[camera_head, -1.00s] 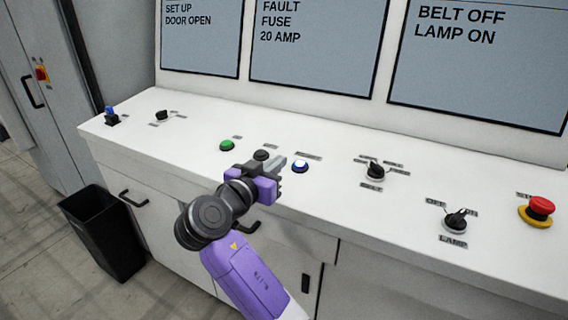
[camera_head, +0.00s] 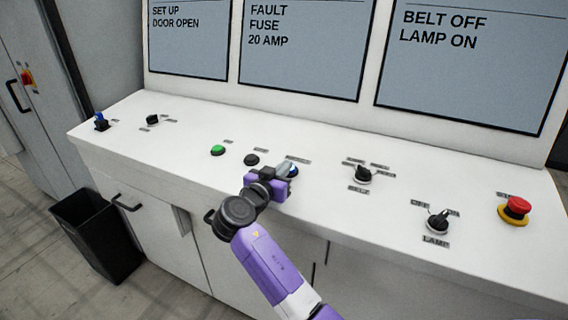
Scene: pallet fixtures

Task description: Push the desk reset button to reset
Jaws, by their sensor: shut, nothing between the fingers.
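A blue push button (camera_head: 294,171) sits on the white sloped desk (camera_head: 330,205), right of a black button (camera_head: 251,160) and a green button (camera_head: 218,150). The small labels near them are too small to read, so I cannot tell by text which is the reset button. My gripper (camera_head: 286,166) is shut and empty. Its fingertips are at the blue button and hide part of it. I cannot tell whether they touch it or whether it is pressed in.
To the right are a black selector knob (camera_head: 363,174), a lamp knob (camera_head: 437,222) and a red emergency-stop button (camera_head: 515,209). Further left are a black knob (camera_head: 152,120) and a blue-topped switch (camera_head: 101,121). Display screens (camera_head: 300,50) rise behind. A black bin (camera_head: 95,235) stands on the floor.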

